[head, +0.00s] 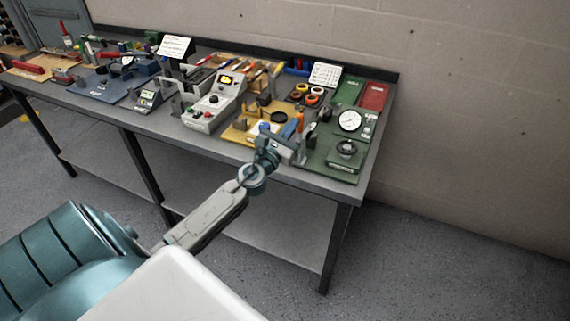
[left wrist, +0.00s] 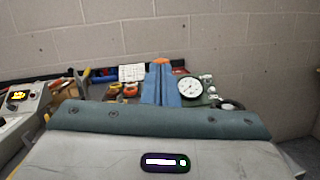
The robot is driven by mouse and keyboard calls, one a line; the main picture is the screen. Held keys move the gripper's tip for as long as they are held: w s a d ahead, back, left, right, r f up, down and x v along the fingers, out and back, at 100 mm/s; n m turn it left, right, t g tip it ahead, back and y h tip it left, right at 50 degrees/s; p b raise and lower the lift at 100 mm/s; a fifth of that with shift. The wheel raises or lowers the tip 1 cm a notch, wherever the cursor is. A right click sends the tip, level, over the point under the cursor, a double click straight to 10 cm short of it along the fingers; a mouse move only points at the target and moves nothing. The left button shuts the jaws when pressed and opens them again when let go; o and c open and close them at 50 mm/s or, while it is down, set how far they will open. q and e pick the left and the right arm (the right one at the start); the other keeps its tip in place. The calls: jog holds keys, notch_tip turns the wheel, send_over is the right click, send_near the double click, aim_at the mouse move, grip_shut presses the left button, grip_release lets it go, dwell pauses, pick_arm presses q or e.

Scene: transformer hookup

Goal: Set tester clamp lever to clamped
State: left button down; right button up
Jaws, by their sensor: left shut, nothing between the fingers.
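My left gripper (head: 299,127) is above the front edge of the bench, close to the yellow board and the green board. In the left wrist view its two blue fingers (left wrist: 161,84) stand side by side, shut, with nothing seen between them. A grey tester box (head: 214,102) with a lit yellow display stands to the left of the gripper; its corner also shows in the left wrist view (left wrist: 20,100). The green board (head: 330,155) with a white round dial (head: 350,120) is just right of the gripper. I cannot make out the clamp lever or its position. My right gripper is not in view.
A yellow board (head: 236,134) with small fittings lies between tester and green board. Orange and yellow tape rolls (head: 312,99), a white card (head: 325,74) and a red case (head: 374,97) are behind. A wall runs along the back. Open floor (head: 440,260) is at right.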

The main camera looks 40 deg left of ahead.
pick_arm(q)
jog(key=shift+w+r, duration=0.25)
jog(key=shift+w, duration=0.05)
jog(key=shift+a+r, duration=0.1)
jog(key=shift+r, duration=0.25)
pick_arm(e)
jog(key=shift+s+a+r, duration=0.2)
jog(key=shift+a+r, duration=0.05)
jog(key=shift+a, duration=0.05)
pick_arm(q)
jog(key=shift+w, duration=0.1)
jog(key=shift+a, duration=0.1)
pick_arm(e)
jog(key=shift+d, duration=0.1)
